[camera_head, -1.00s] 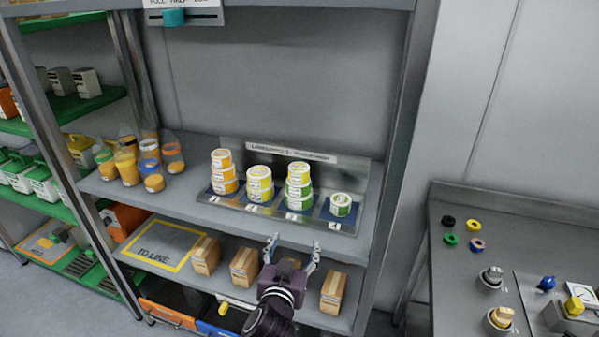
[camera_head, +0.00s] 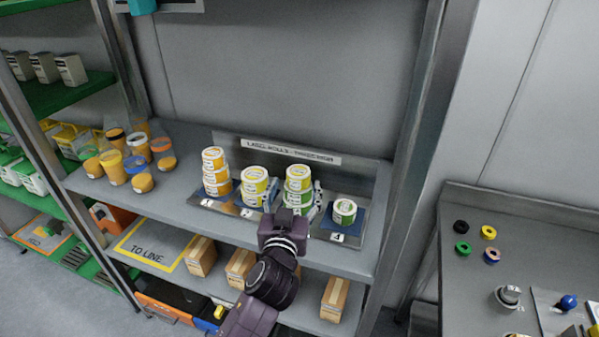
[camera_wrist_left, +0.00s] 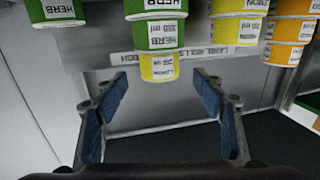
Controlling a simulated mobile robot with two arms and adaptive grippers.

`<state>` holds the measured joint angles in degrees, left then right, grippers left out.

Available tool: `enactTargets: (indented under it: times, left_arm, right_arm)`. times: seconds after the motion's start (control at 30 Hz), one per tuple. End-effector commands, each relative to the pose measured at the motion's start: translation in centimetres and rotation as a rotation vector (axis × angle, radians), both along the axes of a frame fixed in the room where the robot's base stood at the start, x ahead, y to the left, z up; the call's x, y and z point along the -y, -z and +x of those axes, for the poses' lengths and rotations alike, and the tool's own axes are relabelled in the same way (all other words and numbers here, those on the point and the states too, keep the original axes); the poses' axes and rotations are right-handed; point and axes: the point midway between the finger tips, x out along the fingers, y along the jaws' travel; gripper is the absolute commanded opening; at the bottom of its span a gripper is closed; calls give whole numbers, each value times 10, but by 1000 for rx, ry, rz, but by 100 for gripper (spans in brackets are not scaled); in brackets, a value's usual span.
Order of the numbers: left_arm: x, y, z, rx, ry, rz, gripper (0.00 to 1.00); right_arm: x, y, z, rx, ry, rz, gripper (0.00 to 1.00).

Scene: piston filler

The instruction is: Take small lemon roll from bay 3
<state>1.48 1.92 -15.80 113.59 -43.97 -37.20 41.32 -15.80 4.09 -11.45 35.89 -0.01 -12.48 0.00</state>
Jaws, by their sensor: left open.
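The small lemon roll (camera_head: 298,171), yellow with a white label, tops the bay 3 stack on the upper shelf. Green herb rolls (camera_head: 298,184) sit under it. In the wrist view, which is upside down, the lemon roll (camera_wrist_left: 158,68) hangs below the herb rolls (camera_wrist_left: 158,36), between the lines of my fingers. My left gripper (camera_head: 294,197) is open and empty in front of this stack; its fingertips (camera_wrist_left: 163,92) are spread with a clear gap. The gripper hides the lower front of the stack. My right gripper is not in view.
Yellow stacks (camera_head: 254,180) stand close to the left. A single green roll (camera_head: 344,211) sits in bay 4 at right. A label board (camera_head: 290,150) stands behind. Cartons (camera_head: 201,257) are on the shelf below. A steel upright (camera_head: 418,170) bounds the right side.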

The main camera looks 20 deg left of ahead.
Motion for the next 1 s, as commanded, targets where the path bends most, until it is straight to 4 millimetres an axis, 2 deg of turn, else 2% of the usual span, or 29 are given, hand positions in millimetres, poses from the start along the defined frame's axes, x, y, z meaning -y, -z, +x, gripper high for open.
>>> enactTargets:
  times: [0.2, 0.3, 0.43, 0.67, 0.9, 1.0]
  left_arm:
    - [-3, -1, 17, -1, -1, 2, 63]
    - [-5, -2, 28, 0, -1, 2, 63]
    - [-8, -1, 44, -2, -2, 4, 63]
    - [-10, 3, 61, -1, -1, 1, 63]
    - [-10, 4, 63, -1, -1, 0, 63]
    - [-10, 4, 62, -1, -1, 0, 54]
  right_arm:
    - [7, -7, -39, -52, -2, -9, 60]
    - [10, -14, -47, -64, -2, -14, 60]
    - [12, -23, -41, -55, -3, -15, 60]
    - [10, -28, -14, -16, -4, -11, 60]
    - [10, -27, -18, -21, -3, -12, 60]
    - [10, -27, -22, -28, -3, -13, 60]
